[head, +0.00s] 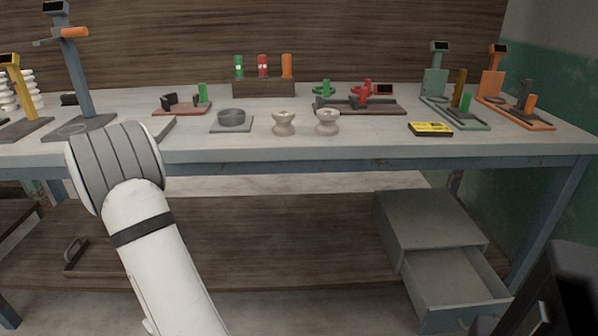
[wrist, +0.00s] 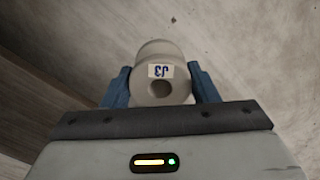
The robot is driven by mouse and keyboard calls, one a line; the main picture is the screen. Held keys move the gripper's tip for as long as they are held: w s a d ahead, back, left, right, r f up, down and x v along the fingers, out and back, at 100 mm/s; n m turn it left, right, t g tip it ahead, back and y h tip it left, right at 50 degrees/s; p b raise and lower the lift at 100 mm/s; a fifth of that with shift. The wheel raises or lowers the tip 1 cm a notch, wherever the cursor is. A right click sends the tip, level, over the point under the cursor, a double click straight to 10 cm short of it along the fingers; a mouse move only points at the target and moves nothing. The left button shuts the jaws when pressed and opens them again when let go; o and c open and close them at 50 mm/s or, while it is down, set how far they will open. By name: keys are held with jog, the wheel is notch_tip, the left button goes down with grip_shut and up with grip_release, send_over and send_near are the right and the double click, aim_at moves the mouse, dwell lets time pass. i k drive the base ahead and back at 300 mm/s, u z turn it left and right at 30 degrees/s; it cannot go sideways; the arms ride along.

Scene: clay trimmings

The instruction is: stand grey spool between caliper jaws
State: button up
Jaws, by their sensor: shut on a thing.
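My gripper (wrist: 159,70) is shut on a pale grey-beige spool (wrist: 160,48) in the wrist view. Its blue fingers press the spool from both sides. The near end faces the camera and shows a round hole and a tag reading J3, upside down. In the head view my gripper and this spool are hidden behind my arm. Two similar pale spools (head: 284,123) stand upright on the bench. A dark jaw-like fixture on a reddish base (head: 182,108) and a longer one with a red display (head: 358,105) stand behind; I cannot tell which is the caliper.
The bench (head: 350,145) has a clear front strip. A dark round piece on a plate (head: 232,119), a yellow box (head: 430,129) and a rack of coloured cylinders (head: 263,87) stand on it. Tall gauges (head: 77,70) rise at left, others at right. A drawer (head: 455,283) hangs open below.

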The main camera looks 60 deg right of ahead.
aim_at(338, 107)
jog(key=u, duration=0.75)
jog(key=i, duration=0.1)
jog(key=z, duration=3.1)
jog(key=k, duration=0.95)
jog(key=z, duration=0.1)
jog(key=i, duration=0.95)
